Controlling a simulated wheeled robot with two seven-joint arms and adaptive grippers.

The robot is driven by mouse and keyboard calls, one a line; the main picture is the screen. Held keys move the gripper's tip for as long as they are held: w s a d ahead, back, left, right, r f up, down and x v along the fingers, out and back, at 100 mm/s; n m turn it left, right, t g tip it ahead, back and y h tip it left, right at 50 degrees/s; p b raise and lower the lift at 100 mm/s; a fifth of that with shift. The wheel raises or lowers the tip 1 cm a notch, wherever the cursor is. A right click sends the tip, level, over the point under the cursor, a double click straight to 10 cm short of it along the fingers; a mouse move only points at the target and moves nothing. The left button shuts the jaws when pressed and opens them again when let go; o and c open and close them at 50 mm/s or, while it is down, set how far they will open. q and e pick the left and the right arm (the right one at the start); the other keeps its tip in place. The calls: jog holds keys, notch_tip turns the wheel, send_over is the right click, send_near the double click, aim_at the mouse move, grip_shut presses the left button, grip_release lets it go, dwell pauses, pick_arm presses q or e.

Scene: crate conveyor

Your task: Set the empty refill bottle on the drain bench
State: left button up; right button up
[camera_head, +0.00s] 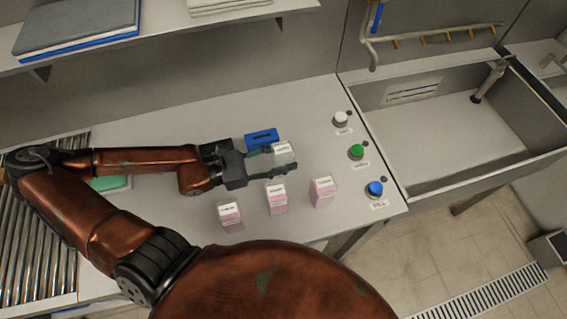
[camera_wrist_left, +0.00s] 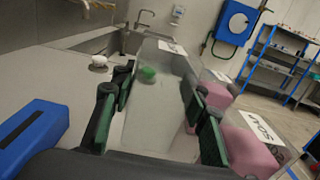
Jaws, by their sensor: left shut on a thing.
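My left gripper (camera_head: 276,160) is shut on a clear, colourless bottle (camera_head: 284,153) with a white label and holds it over the white bench (camera_head: 185,135). In the left wrist view the see-through bottle (camera_wrist_left: 160,105) sits between the green-padded fingers (camera_wrist_left: 156,125), and a green knob shows through it. I cannot tell whether its base touches the bench. Three pink bottles with white labels, a left one (camera_head: 230,216), a middle one (camera_head: 276,199) and a right one (camera_head: 322,191), stand on the bench nearer me. My right gripper is not in view.
A blue block (camera_head: 262,138) lies just behind the gripper. White (camera_head: 341,118), green (camera_head: 356,151) and blue (camera_head: 375,188) knobs line the bench's right side. Beyond is a sink (camera_head: 450,135). A roller conveyor (camera_head: 45,260) is at left; a shelf (camera_head: 165,22) hangs above.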

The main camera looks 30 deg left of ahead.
pick_arm(q)
notch_tip(320, 180, down, 3)
jog(key=shift+f+b, duration=0.2)
jog(key=shift+b, duration=0.5)
jog(key=shift+f, duration=0.15)
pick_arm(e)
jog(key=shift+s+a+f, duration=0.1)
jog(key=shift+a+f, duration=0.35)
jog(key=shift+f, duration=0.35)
pick_arm(q)
jog(key=o, duration=0.7)
jog(key=shift+f, duration=0.1)
jog(key=o, duration=0.4)
jog(key=shift+o, duration=0.2)
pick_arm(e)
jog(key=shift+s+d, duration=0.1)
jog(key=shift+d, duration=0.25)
